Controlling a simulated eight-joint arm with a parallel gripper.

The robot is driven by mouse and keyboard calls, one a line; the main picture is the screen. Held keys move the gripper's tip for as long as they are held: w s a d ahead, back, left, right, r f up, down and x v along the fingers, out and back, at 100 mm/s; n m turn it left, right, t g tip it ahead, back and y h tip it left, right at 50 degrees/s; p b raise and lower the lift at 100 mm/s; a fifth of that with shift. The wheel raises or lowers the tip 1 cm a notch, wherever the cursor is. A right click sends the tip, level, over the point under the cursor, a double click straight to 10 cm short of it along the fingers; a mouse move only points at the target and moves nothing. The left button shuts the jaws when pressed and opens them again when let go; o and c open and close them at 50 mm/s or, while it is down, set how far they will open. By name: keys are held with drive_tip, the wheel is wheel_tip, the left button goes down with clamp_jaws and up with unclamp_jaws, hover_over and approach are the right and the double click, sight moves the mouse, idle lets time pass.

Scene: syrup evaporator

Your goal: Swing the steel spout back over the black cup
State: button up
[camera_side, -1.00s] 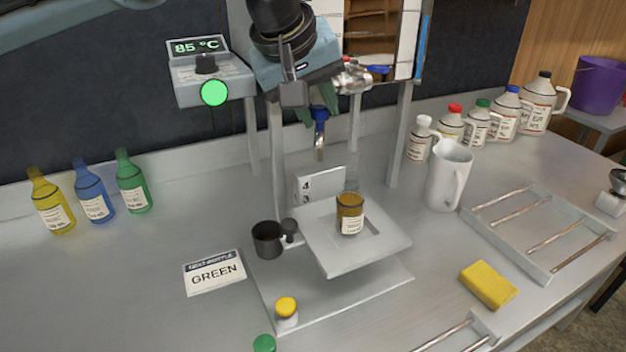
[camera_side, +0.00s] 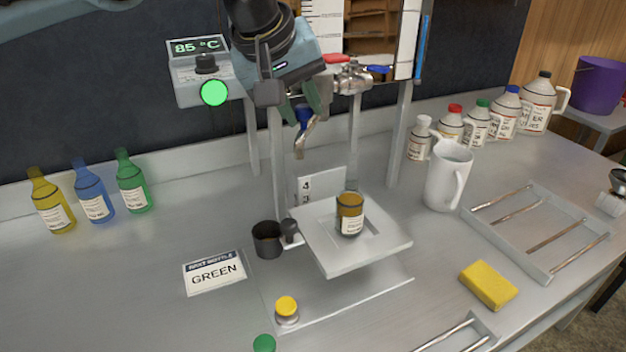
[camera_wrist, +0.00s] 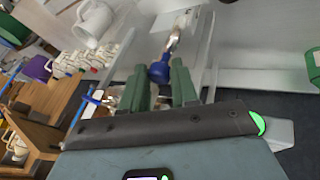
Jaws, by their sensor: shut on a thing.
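The steel spout (camera_side: 299,149) hangs below the evaporator's valves and has a blue grip (camera_side: 304,117). My gripper (camera_side: 305,112) is shut on the blue grip. In the wrist view the blue grip (camera_wrist: 159,72) sits between my green fingers (camera_wrist: 160,84), with the steel spout (camera_wrist: 176,30) reaching beyond it. The black cup (camera_side: 267,240) stands below and to the left of the spout tip in the side view. A bottle of amber syrup (camera_side: 350,214) stands on the raised square platform (camera_side: 325,259), to the right of the tip.
A display (camera_side: 205,75) reads 85 °C above a lit green button. A card (camera_side: 213,272) reads GREEN. Yellow, blue and green bottles (camera_side: 92,192) stand at the left. A white jug (camera_side: 448,174) and a tray (camera_side: 540,228) are at the right. A sponge (camera_side: 488,285) lies in front.

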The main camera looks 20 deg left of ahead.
drive_tip(key=shift+a, duration=0.15)
drive_tip(key=shift+a, duration=0.95)
drive_tip(key=shift+w+a, duration=0.1)
drive_tip(key=shift+a, duration=0.05)
drive_tip(key=shift+w+a, duration=0.3)
drive_tip(key=shift+a, duration=0.6)
drive_tip(key=shift+w+a, duration=0.55)
drive_tip(key=shift+a, duration=0.35)
drive_tip(key=shift+w+a, duration=0.1)
